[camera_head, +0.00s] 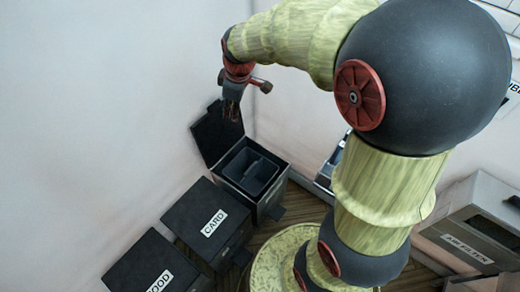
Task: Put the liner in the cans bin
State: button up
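An open black bin (268,204) stands at the end of the row of bins, with its lid (205,136) tipped up against the wall. Its label does not show, so I cannot read whether it is the cans bin. A grey-blue box-like insert (252,168), which looks like the liner, sits inside the bin, slightly below its rim. My gripper (231,113) hangs fingers down above the bin's back, in front of the raised lid and apart from the insert. Nothing shows in its fingers. They are too small to tell open from shut.
A closed bin labelled CARD (196,214) and another closed bin (141,272) with a partly cut label ending in OOD stand in line to the front left. A grey box labelled AIR FILTER (462,212) is at the right. Walls close in behind the open bin.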

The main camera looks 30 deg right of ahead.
jog(key=s+a+r+m+t, duration=0.1)
jog(key=s+r+m, duration=0.3)
jog(key=s, duration=0.7)
jog(key=s+a+r+m+t, duration=0.1)
jog(key=s+a+r+m, duration=0.2)
jog(key=s, duration=0.9)
notch_tip(320, 180, up, 2)
jog(key=shift+s+r+m+t, duration=0.15)
jog(key=shift+r+m+t, duration=0.15)
jog(key=shift+m, duration=0.9)
jog(key=shift+o, duration=0.4)
